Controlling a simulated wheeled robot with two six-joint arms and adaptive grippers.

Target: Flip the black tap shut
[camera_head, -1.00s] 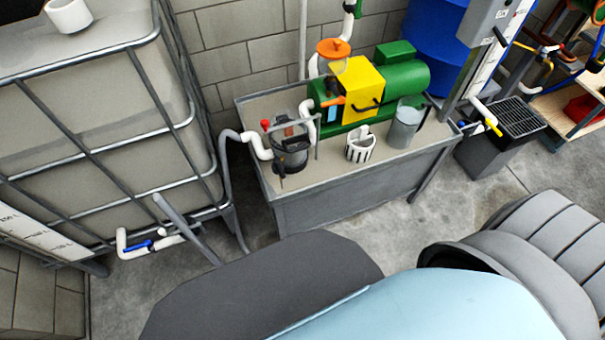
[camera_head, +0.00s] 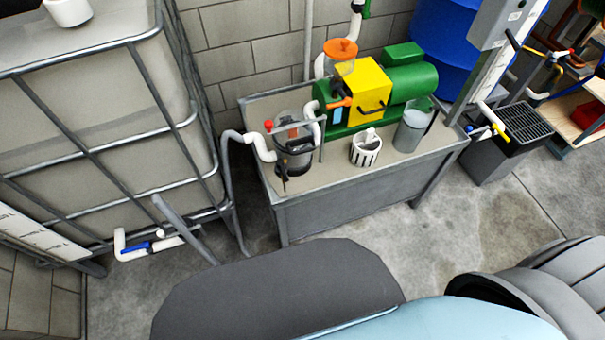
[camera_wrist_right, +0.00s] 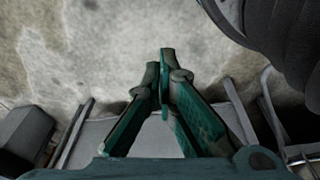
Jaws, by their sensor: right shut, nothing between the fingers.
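A small black lever (camera_head: 285,184) hangs at the front of the clear strainer pot (camera_head: 294,160) on the bench; it may be the black tap, but it is too small to be sure or to tell its position. The pot has a red knob (camera_head: 268,125) at its upper left and white pipes on both sides. My right gripper (camera_wrist_right: 166,62) shows in the right wrist view, its green fingers together and empty above bare concrete floor, touching nothing. My left gripper is in neither view.
The metal bench (camera_head: 370,185) also carries a green pump (camera_head: 415,85) with a yellow cover, a white slotted basket (camera_head: 366,150) and a grey cup (camera_head: 411,130). A caged tank (camera_head: 110,115) with a blue-handled valve (camera_head: 135,249) stands left.

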